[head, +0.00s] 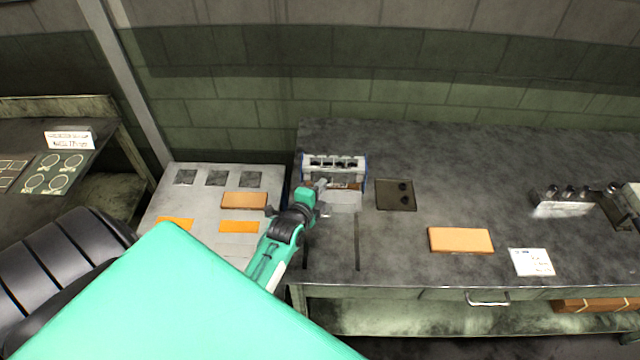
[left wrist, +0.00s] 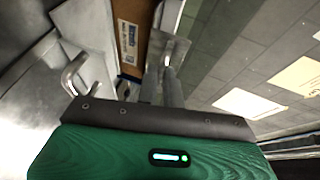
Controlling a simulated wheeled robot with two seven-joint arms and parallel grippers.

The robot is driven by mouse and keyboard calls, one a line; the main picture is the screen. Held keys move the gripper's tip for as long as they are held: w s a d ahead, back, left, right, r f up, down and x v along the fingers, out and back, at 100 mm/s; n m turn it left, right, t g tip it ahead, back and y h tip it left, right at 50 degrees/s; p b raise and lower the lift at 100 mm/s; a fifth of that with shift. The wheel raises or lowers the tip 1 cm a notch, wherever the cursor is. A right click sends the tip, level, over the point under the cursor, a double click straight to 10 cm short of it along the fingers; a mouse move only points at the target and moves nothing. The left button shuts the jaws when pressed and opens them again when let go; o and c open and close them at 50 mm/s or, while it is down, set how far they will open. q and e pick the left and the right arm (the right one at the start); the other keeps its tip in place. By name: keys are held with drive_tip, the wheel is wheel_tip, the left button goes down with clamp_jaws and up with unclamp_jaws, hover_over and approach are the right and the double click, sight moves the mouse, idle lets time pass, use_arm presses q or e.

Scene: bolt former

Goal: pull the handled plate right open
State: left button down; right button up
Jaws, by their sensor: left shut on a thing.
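The bolt former (head: 335,163) is a small pale-and-blue unit with a row of dark holes on top, standing on the dark bench. A light grey plate (head: 345,199) shows at its front, just right of my left gripper (head: 321,187). My left gripper is shut at the front of the unit, on what looks like the handled plate; the held part is mostly hidden. In the left wrist view the fingers (left wrist: 172,75) reach up beside a brown panel with a label (left wrist: 130,40). A bent metal handle (left wrist: 75,72) shows left of them, apart from the fingers. My right gripper is out of view.
A grey board (head: 180,205) with orange blocks (head: 244,200) is at left. A bolt rack (head: 565,203) stands far right.

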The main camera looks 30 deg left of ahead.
use_arm(q)
drive_tip(key=s+d, duration=0.1)
drive_tip(key=s+d+p, duration=0.1)
drive_tip(key=s, duration=0.1)
drive_tip(key=shift+f, duration=0.15)
drive_tip(key=c, duration=1.6)
unclamp_jaws()
drive_tip(key=shift+o, duration=0.3)
drive_tip(key=shift+s, duration=0.1)
drive_tip(key=shift+s, duration=0.3)
drive_tip(key=b+v, duration=0.4)
drive_tip(key=v, duration=0.9)
drive_tip(key=shift+r, duration=0.3)
